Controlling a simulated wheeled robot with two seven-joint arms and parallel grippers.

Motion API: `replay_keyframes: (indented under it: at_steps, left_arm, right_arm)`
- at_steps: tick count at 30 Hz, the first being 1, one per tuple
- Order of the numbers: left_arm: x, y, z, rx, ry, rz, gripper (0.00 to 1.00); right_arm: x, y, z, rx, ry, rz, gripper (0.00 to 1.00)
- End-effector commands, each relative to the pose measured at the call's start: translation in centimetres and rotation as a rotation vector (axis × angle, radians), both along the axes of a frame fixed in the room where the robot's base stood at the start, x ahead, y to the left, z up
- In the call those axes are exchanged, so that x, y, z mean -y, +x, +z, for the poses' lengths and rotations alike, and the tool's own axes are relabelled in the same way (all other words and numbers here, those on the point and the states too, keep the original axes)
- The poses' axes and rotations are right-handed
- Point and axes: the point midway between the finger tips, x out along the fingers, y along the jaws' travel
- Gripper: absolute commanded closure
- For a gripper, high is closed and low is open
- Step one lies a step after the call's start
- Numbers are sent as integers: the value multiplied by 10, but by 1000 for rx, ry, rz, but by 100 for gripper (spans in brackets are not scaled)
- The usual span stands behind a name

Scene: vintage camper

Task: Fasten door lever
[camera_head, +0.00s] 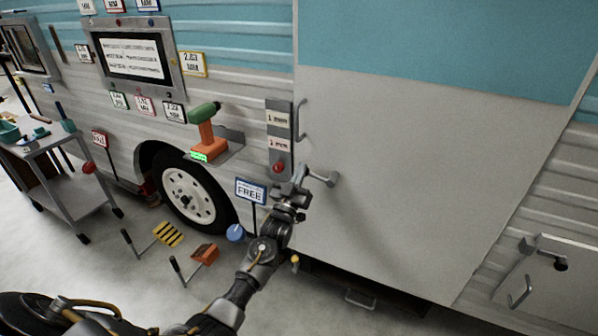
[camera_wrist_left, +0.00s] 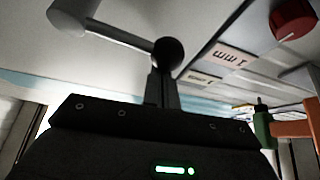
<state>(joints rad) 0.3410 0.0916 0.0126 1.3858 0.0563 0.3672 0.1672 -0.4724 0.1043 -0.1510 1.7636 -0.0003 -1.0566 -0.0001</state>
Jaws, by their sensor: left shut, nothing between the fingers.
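The door lever (camera_head: 322,177) is a short grey arm on the large pale door (camera_head: 420,180). Its round grey end (camera_head: 334,179) is at the right, and the arm points left towards the door's edge. In the left wrist view the lever (camera_wrist_left: 120,34) runs from a grey cylinder to a dark ball (camera_wrist_left: 168,51). My left gripper (camera_head: 300,174) is at the lever's left end. Its shut, empty fingers (camera_wrist_left: 160,88) are right by the ball; I cannot tell whether they touch it. The fingers partly hide the lever's left end in the head view. My right gripper is out of view.
A grey panel (camera_head: 280,130) with labels and a red knob (camera_head: 279,168) stands left of the door, beside a handle (camera_head: 301,120). A green and orange drill (camera_head: 207,133) rests on a bracket. A FREE sign (camera_head: 251,190) stands close by my left arm. The door's middle is clear.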

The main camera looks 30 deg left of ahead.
Motion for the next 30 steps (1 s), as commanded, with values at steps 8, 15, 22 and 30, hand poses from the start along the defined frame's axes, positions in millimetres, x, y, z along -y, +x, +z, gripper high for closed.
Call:
replay_keyframes:
  at_steps: [8,15,22,30]
  left_arm:
    - [-4,-1,-13,1,-129,2,100]
    - [-5,-1,-16,2,-171,2,100]
    - [-5,-1,-17,1,-177,2,100]
    - [-5,-1,-17,0,-176,1,100]
  right_arm:
    - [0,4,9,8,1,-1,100]
    - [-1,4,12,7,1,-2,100]
    - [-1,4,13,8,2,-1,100]
    - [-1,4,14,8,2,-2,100]
